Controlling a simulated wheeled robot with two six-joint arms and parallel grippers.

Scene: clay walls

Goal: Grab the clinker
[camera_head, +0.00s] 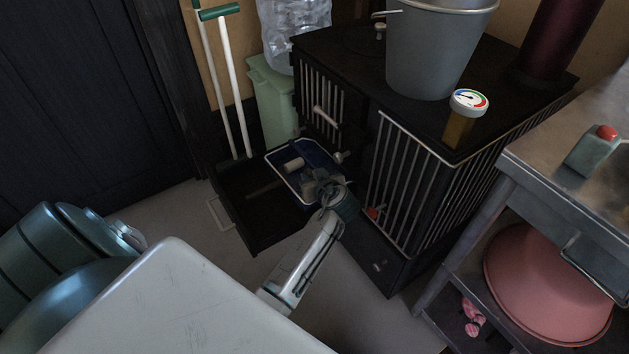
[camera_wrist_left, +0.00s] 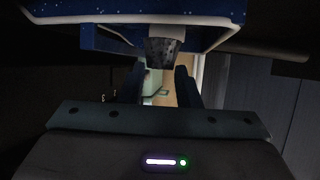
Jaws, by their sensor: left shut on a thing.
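My left gripper (camera_head: 322,186) is over the near end of a blue tray with a white rim (camera_head: 283,160), at the stove's open front. In the left wrist view, a dark speckled lump, which looks like the clinker (camera_wrist_left: 160,52), sits between the fingertips of the left gripper (camera_wrist_left: 157,76). The fingers are shut on it. In the head view, the lump is small and partly hidden by the gripper. The tray's blue speckled side (camera_wrist_left: 60,12) shows just beyond the lump in the wrist view. My right gripper is not in view.
A dark open drawer (camera_head: 250,205) lies below the tray. A metal bench (camera_head: 560,185) is at right.

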